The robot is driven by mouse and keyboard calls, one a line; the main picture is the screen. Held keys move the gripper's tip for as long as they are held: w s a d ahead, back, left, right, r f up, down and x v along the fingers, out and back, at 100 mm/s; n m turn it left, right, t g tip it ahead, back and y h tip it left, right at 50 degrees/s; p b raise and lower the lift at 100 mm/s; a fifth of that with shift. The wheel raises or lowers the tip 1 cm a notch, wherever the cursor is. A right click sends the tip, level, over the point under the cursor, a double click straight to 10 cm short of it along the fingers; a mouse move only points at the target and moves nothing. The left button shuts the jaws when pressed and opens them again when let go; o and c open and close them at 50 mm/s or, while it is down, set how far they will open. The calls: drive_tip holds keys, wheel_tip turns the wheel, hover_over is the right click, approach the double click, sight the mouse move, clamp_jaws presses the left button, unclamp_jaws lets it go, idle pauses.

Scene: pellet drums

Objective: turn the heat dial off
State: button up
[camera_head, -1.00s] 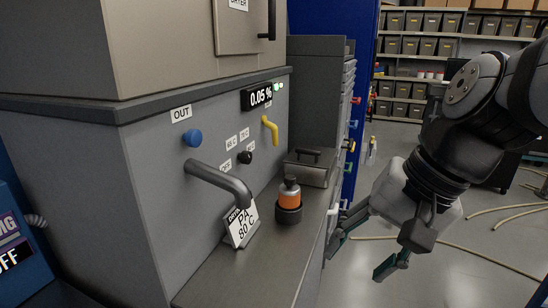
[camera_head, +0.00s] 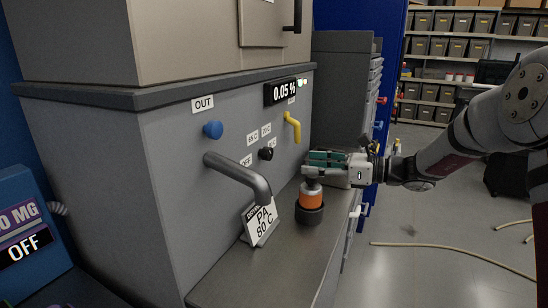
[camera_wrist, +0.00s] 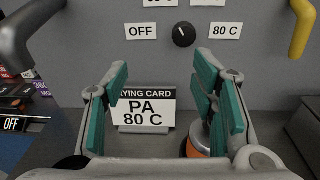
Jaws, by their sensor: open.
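The heat dial (camera_head: 266,153) is a small black knob on the grey dryer panel, ringed by white labels. In the wrist view the dial (camera_wrist: 183,34) sits at the top, between an OFF label (camera_wrist: 142,31) on its left and an 80 C label (camera_wrist: 225,30) on its right; two labels above it are cut off. Its pale mark is too small to read surely. My gripper (camera_head: 313,163) is open and empty, with teal fingers pointing left at the panel, apart from the dial. In the wrist view its fingers (camera_wrist: 160,85) stand wide apart below the dial.
A bent grey spout (camera_head: 240,178) and a yellow lever (camera_head: 293,127) flank the dial. A drying card (camera_head: 260,222) reading PA 80 C and an orange bottle (camera_head: 311,199) in a dark holder stand on the ledge below. A blue button (camera_head: 213,129) is under OUT.

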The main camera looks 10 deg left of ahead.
sight(271, 154)
drive_tip(key=w+a, duration=0.2)
drive_tip(key=a, duration=0.2)
drive_tip(key=w+a+m+t, duration=0.1)
drive_tip(key=w+a, duration=0.2)
drive_tip(key=a, duration=0.1)
drive_tip(key=w+a+f+m, duration=0.1)
drive_tip(key=w+a, duration=0.1)
drive_tip(key=a, duration=0.2)
drive_tip(key=shift+w+t+y+p, duration=0.3)
drive_tip(key=shift+w, duration=0.05)
drive_tip(key=shift+c, duration=0.2)
drive_tip(key=c, duration=1.1)
